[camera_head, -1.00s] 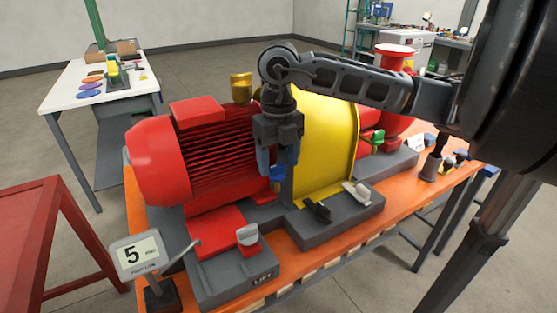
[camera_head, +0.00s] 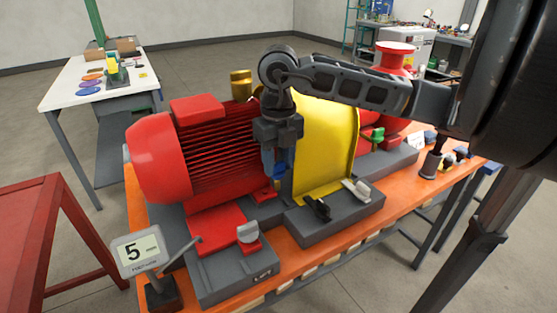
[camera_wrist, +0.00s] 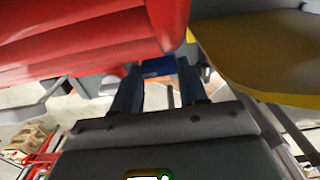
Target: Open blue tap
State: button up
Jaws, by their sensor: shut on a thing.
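The blue tap (camera_head: 279,173) is a small blue handle low between the red motor and the yellow guard. In the wrist view the blue handle (camera_wrist: 158,66) shows between the far ends of my two dark blue fingers. My gripper (camera_head: 275,171) points down and is shut on the blue tap. The wrist view shows the two fingers (camera_wrist: 160,80) reaching to it. The tap's stem and base are mostly hidden by the fingers.
The red motor (camera_head: 160,160) is close left of my gripper and the yellow guard (camera_head: 325,140) close right. A black handle (camera_head: 317,207) and a white handle (camera_head: 356,190) sit on the grey block in front. A green tap (camera_head: 377,137) is further right.

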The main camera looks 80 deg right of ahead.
jog(key=shift+f+n+b, duration=0.15)
jog(key=shift+n+b, duration=0.15)
jog(key=shift+b, duration=0.5)
jog(key=shift+f+b, duration=0.1)
jog(key=shift+b, duration=0.45)
jog(key=n+b, duration=0.2)
jog(key=b, duration=0.2)
jog(key=shift+d+f, duration=0.1)
jog(key=shift+f, duration=0.05)
jog(key=n+b, duration=0.3)
jog(key=b, duration=0.3)
jog(key=shift+s+r+n+b, duration=0.1)
jog(key=shift+r+n+b, duration=0.25)
jog(key=shift+n+b, duration=0.65)
jog(key=shift+r, duration=0.1)
jog(key=o, duration=1)
jog(key=shift+o, duration=0.2)
